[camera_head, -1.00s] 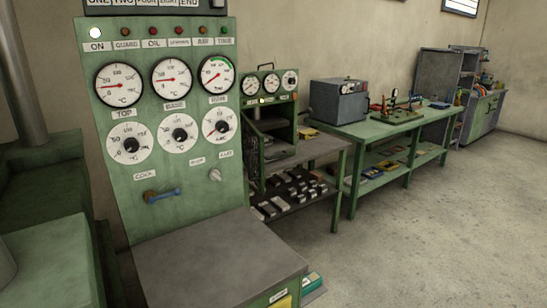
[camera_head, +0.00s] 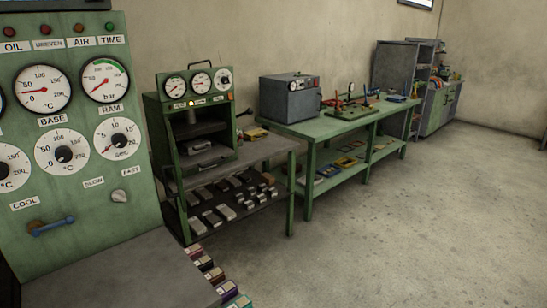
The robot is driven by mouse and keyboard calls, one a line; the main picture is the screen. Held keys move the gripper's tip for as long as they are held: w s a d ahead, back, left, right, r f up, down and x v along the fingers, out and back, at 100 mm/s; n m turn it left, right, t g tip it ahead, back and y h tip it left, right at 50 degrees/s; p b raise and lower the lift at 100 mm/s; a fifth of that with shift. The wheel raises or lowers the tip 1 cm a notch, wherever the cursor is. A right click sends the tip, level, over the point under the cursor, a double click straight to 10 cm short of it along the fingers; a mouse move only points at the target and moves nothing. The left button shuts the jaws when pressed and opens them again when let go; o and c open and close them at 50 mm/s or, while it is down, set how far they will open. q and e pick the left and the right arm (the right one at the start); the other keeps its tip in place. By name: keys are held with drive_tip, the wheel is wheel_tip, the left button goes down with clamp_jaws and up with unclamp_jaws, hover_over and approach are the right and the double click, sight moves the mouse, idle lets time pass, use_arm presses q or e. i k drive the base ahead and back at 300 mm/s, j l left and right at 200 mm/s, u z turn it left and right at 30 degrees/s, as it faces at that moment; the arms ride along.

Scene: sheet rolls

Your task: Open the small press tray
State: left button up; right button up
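The small press (camera_head: 158,128) is a green cabinet with a carrying handle and three round gauges on top. It stands on a grey-topped bench left of the middle. Its front shows a dark open bay. A grey plate with a handle, which looks like the tray (camera_head: 207,162), lies low in the bay. I cannot tell how far out it sits. Neither of my grippers is in view.
A large green gauge panel (camera_head: 88,175) with a grey ledge (camera_head: 130,275) fills the left foreground. Metal blocks lie on the bench's lower shelf (camera_head: 262,203). A green table (camera_head: 290,127) bears a grey box (camera_head: 290,97). The concrete floor (camera_head: 400,230) at right is clear.

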sight(220, 152)
drive_tip(key=i+l+z, duration=0.55)
drive_tip(key=z, duration=0.15)
drive_tip(key=i+l+z, duration=0.1)
drive_tip(key=i+z, duration=0.25)
drive_tip(key=i+u, duration=0.25)
drive_tip(key=i, duration=0.2)
drive_tip(key=i+l+u, duration=0.25)
drive_tip(key=i, duration=0.25)
